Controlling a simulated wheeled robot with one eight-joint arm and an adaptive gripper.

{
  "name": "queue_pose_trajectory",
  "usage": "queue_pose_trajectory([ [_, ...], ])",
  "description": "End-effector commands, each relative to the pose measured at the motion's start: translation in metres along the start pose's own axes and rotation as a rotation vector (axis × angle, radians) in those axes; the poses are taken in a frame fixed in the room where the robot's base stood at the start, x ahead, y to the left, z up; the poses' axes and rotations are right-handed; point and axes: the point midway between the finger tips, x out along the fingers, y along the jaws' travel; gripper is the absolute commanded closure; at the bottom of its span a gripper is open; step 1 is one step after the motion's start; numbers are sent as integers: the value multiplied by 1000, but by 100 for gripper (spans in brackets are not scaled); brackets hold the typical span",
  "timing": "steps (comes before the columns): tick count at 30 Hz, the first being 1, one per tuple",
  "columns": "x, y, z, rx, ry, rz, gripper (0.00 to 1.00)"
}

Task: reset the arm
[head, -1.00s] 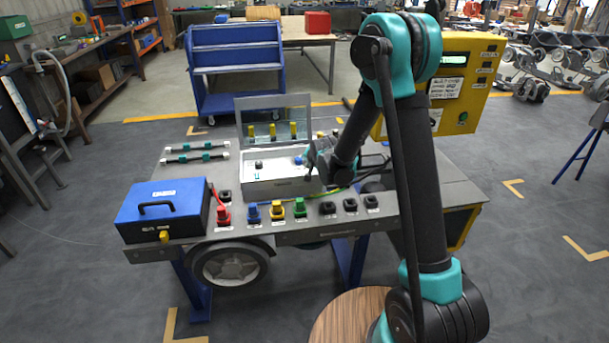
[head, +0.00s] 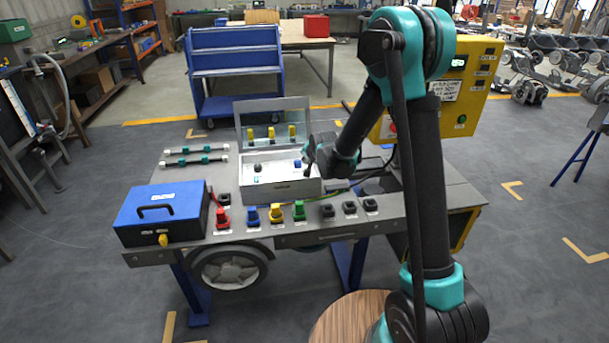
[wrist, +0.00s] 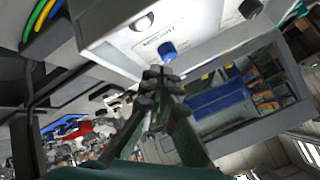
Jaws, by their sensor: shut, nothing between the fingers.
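My gripper (head: 312,163) is above the right part of the white panel box (head: 285,187) on the grey workbench. In the wrist view my gripper (wrist: 160,82) shows with its fingertips together, shut and empty. A blue knob (wrist: 168,50) on the box's light face is just beyond the fingertips in that view, and a small gap seems to lie between them. The blue knob also shows in the head view (head: 298,163), close to the left of my gripper. A dark knob (head: 257,168) is on the box's left side. The box's clear lid (head: 262,125) stands raised.
A blue case (head: 160,213) sits at the bench's left front. Red (head: 222,217), blue (head: 253,214), yellow (head: 276,212) and green (head: 299,210) connectors line the front edge. A yellow control cabinet (head: 470,85) stands behind my arm.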

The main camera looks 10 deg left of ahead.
Motion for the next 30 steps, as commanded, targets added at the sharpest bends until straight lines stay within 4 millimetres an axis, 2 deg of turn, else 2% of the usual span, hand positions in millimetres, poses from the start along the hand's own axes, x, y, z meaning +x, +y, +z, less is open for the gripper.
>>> queue_pose_trajectory([
  [5, -20, 16, -6, -21, -4, 25, 100],
  [11, -85, 69, -14, -101, -30, 106, 100],
  [17, -155, 130, -5, -191, -76, 188, 100],
  [23, -220, 189, 22, -277, -138, 258, 100],
  [30, -286, 253, 74, -371, -227, 323, 100],
])
